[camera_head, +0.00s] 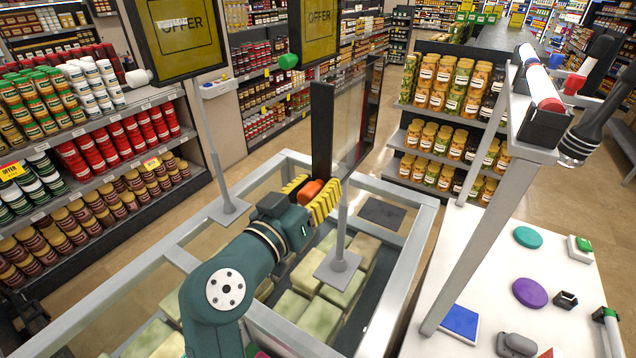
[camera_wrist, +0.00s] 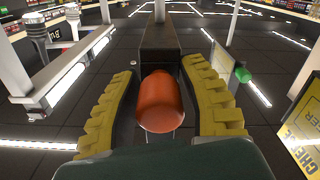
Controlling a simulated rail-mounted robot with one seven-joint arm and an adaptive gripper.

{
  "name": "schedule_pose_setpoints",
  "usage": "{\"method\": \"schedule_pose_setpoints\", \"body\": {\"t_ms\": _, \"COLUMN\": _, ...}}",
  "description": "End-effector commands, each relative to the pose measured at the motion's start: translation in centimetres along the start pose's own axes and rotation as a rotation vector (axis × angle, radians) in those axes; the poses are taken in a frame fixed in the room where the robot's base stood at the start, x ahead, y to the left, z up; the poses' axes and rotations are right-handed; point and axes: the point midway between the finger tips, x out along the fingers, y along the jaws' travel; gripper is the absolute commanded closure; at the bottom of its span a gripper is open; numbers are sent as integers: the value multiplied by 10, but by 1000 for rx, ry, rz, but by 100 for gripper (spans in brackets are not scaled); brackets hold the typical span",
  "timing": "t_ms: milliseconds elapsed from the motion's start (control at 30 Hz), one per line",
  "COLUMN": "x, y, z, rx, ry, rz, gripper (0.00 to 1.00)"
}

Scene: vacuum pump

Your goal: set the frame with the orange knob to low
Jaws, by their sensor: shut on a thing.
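The orange knob (camera_head: 309,192) sits at the side of a black frame (camera_head: 322,130) that is seen nearly edge-on in the head view. This frame stands above a metal-edged case on a thin grey pole with a square foot (camera_head: 338,266). My gripper (camera_head: 316,198), with yellow ribbed fingers, is shut on the orange knob. In the wrist view the knob (camera_wrist: 162,102) lies between the two fingers (camera_wrist: 162,76), and the dark frame (camera_wrist: 160,42) is straight beyond it. The knob's far end and the finger contacts are partly hidden.
A yellow OFFER frame with a white knob (camera_head: 138,78) stands left, and another with a green knob (camera_head: 288,61) stands behind. Pale blocks (camera_head: 343,288) lie in the case. A white table (camera_head: 480,262) with small items and a grey post is at right. Stocked shelves surround the area.

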Motion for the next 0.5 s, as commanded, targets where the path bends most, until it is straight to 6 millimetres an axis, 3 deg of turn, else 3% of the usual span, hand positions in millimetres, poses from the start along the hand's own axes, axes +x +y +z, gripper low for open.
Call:
{"method": "schedule_pose_setpoints", "body": {"t_ms": 33, "x": 1, "y": -6, "z": 24, "rx": -8, "ry": -6, "rz": 0, "gripper": 98}}
{"method": "schedule_pose_setpoints", "body": {"t_ms": 200, "x": 1, "y": -12, "z": 45, "rx": -8, "ry": -6, "rz": -1, "gripper": 98}}
{"method": "schedule_pose_setpoints", "body": {"t_ms": 500, "x": 1, "y": -14, "z": 52, "rx": -7, "ry": -5, "rz": -1, "gripper": 98}}
